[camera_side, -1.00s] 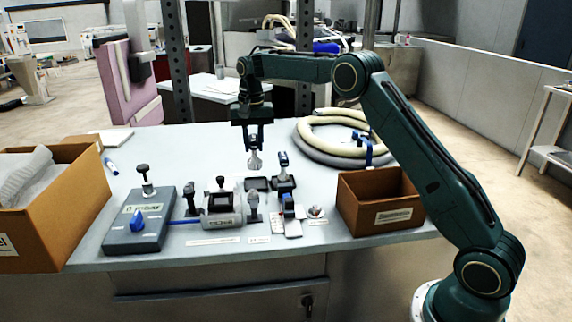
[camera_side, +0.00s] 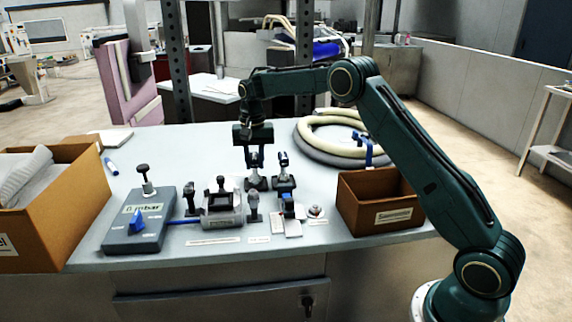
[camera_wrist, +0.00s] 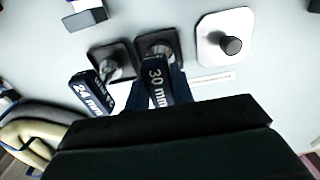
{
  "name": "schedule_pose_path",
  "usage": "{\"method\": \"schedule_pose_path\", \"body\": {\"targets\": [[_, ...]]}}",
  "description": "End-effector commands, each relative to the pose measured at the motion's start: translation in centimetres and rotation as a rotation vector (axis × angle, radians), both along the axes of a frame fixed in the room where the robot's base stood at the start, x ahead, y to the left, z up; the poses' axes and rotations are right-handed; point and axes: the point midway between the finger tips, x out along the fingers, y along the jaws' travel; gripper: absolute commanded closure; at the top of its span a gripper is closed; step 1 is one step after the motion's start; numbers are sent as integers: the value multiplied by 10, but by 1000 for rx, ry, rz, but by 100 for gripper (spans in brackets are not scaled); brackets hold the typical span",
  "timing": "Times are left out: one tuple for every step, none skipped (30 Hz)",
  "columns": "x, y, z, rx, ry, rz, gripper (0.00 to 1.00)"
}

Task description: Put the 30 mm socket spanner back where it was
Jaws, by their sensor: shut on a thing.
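My gripper (camera_side: 256,158) is shut on the 30 mm socket spanner (camera_wrist: 157,82), held upright with its dark labelled top towards the wrist camera. In the side view the spanner's metal part (camera_side: 256,171) is down at a dark square holder (camera_side: 257,185). The wrist view shows this holder (camera_wrist: 143,41) around the spanner's lower end. Whether the spanner is fully seated I cannot tell. The 24 mm spanner (camera_wrist: 90,92) stands in the neighbouring holder (camera_wrist: 105,54); in the side view this spanner (camera_side: 283,160) is just right of my gripper.
An open brown box (camera_side: 381,204) stands at the right. Coiled hoses (camera_side: 320,152) lie behind it. The table's back left is mostly clear.

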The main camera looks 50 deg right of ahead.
Motion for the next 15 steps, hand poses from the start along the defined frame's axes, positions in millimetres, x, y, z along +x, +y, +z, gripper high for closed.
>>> {"method": "schedule_pose_path", "body": {"targets": [[0, 0, 1, 0, -1, 0, 100], [0, 0, 1, 0, -1, 0, 100], [0, 0, 0, 0, -1, 0, 100], [0, 0, 0, 0, -1, 0, 100], [0, 0, -1, 0, -1, 0, 100], [0, 0, -2, 0, -1, 0, 100], [0, 0, -2, 0, -1, 0, 100], [0, 0, -3, 0, 0, 0, 75], [0, 0, -3, 0, 0, 0, 67], [0, 0, -3, 0, 0, 0, 61], [0, 0, -3, 0, 0, 0, 55], [0, 0, -3, 0, 0, 0, 55], [0, 0, -3, 0, 0, 0, 55], [0, 0, -3, 0, 0, 0, 55], [0, 0, -3, 0, 0, 0, 55]]}}
